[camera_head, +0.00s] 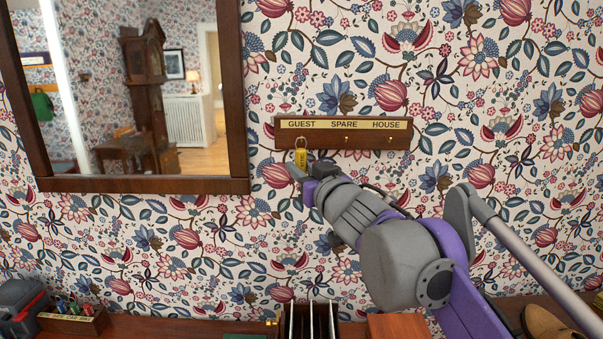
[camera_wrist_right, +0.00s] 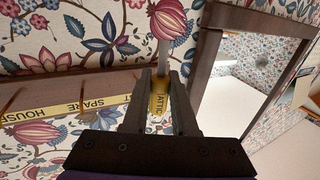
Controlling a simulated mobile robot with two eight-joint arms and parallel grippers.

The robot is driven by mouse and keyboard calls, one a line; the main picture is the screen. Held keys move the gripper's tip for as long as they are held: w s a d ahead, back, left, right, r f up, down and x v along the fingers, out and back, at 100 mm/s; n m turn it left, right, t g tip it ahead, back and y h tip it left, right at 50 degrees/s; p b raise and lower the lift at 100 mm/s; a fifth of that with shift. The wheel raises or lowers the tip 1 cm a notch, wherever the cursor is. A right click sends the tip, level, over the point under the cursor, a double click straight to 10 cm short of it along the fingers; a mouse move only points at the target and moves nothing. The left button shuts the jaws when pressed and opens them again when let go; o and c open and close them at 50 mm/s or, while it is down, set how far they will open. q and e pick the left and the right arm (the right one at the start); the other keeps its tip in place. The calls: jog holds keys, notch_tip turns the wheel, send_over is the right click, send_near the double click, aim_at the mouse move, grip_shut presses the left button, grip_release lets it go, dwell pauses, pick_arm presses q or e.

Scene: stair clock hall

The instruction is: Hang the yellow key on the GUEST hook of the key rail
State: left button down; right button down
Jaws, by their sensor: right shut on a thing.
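The key rail (camera_head: 343,143) is a dark wooden board on the wall with a strip reading GUEST, SPARE and HOUSE. Small hooks show under SPARE and HOUSE. The yellow key (camera_head: 301,158) hangs upright at the GUEST end, its ring in front of the rail below that word. I cannot tell whether the ring is around the hook. My right gripper (camera_head: 297,172) is at the key's lower part, just below the rail. My left gripper is out of view.
A wood-framed mirror (camera_head: 243,95) hangs left of the rail. Below, a wooden top (camera_head: 190,328) bears a pen tray (camera_head: 72,322), a dark slotted holder (camera_head: 291,322) and a wooden box (camera_head: 398,327). The wall right of the rail is clear.

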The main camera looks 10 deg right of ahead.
jog(key=shift+w+d+f, duration=0.1)
jog(key=shift+w+d, duration=0.05)
jog(key=shift+w, duration=0.6)
jog(key=shift+w+d+f, duration=0.1)
jog(key=shift+w+d, duration=0.1)
jog(key=shift+w, duration=0.55)
jog(key=shift+w+d, duration=0.15)
jog(key=shift+w, duration=0.6)
jog(key=shift+w+d+f, duration=0.15)
jog(key=shift+w+f, duration=0.2)
jog(key=shift+w, duration=0.25)
jog(key=c, duration=0.6)
grip_release()
